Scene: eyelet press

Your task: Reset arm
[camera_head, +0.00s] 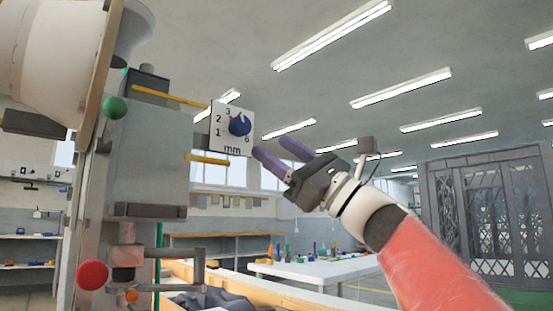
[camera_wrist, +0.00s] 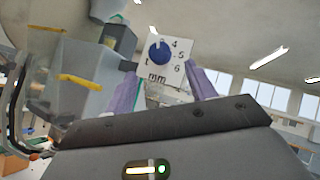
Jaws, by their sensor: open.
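My gripper (camera_head: 281,152) is raised in the middle of the head view, with its purple fingers apart and nothing between them. The fingers point toward a blue knob (camera_head: 240,124) on a white dial plate (camera_head: 218,143) marked in mm. The fingertips are close to the plate's right edge in this view; the exact gap is hard to tell. In the wrist view the blue knob (camera_wrist: 160,52) and the plate (camera_wrist: 175,72) show beyond and between the two open fingers. The grey press (camera_head: 150,165) stands at the left.
The press carries yellow bars (camera_head: 208,159), a green ball (camera_head: 114,108) and a red ball (camera_head: 92,274). A white table (camera_head: 318,270) with small items stands behind. A dark lattice cabinet (camera_head: 480,215) is at the right. The air around my arm looks clear.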

